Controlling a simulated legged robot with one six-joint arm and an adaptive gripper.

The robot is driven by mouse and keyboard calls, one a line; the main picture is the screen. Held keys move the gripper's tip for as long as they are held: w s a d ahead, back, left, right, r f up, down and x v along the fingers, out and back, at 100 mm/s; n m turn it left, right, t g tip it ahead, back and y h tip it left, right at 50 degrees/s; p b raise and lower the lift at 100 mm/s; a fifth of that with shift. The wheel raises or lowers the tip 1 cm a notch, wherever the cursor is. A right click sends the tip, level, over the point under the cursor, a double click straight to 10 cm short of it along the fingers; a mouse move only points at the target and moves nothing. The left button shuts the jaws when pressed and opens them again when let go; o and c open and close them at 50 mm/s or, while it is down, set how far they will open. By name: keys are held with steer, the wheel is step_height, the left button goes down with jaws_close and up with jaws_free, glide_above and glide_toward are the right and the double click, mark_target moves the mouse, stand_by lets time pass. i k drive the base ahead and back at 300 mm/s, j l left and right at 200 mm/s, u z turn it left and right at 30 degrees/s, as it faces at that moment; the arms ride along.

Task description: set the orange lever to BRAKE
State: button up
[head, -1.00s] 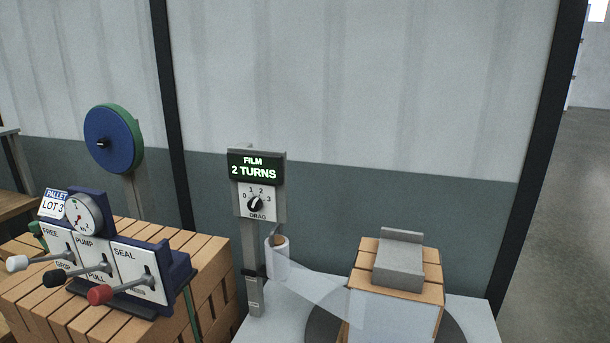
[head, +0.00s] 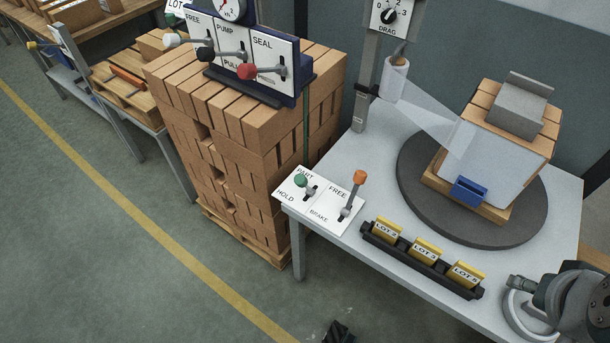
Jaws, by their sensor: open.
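The orange lever (head: 360,177) stands on a white plate (head: 325,222) at the near left corner of the grey table. Its knob leans up and away, toward the FREE end of its slot; BRAKE is printed at the nearer end. A green-knobbed lever (head: 300,180) is beside it on the left, by PART and HOLD. A dark shape at the bottom edge looks like the tip of my gripper (head: 338,332). It is mostly cut off, in front of the table and well apart from the orange lever.
A black rack (head: 422,262) with yellow LOT blocks lies right of the lever plate. Behind are a turntable (head: 410,190) with a film-wrapped load and a film post (head: 366,90). A brick stack (head: 240,120) bears another lever panel (head: 247,60). Floor at lower left is clear.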

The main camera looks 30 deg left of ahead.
mark_target(360, 177)
steer(key=j+u, duration=0.15)
steer(key=u, duration=0.3)
steer(key=j+u, duration=0.2)
steer(key=u, duration=0.25)
steer(key=i+j+u, duration=0.15)
steer(key=i+j, duration=0.2)
steer(key=i, duration=0.2)
